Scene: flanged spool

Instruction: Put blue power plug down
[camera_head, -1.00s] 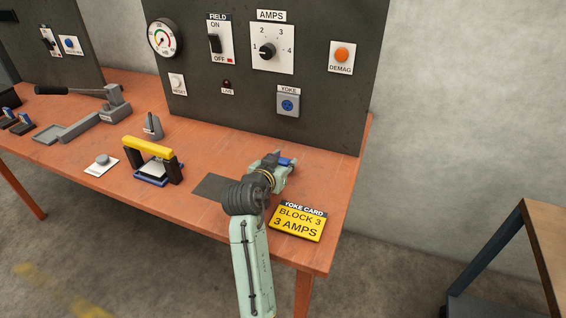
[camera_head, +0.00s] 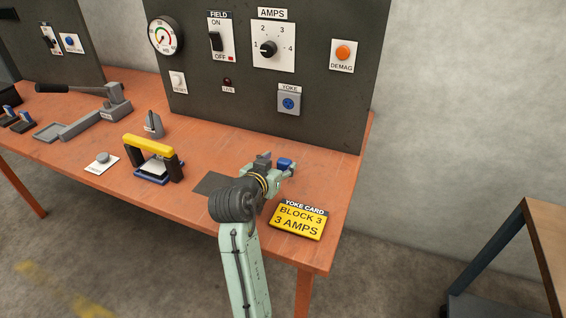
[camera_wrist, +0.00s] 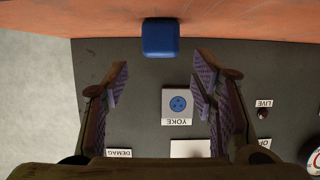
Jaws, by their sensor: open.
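The blue power plug (camera_head: 285,163) is at the fingertips of my gripper (camera_head: 279,164), low over or on the orange bench; contact with the bench cannot be made out. In the wrist view the plug (camera_wrist: 160,37) shows as a blue block against the bench, centred between the fingers but beyond their tips. My gripper (camera_wrist: 161,75) is open, with a gap on both sides of the plug. The YOKE socket (camera_head: 288,103), with a blue round face, is empty on the dark panel behind; it also shows in the wrist view (camera_wrist: 178,104).
The yellow yoke card (camera_head: 298,221) lies to the right of my gripper on the bench (camera_head: 225,155). A yoke with a yellow bar (camera_head: 149,147) stands to the left. The dark panel (camera_head: 330,110) rises close behind. Bare bench lies right of the plug.

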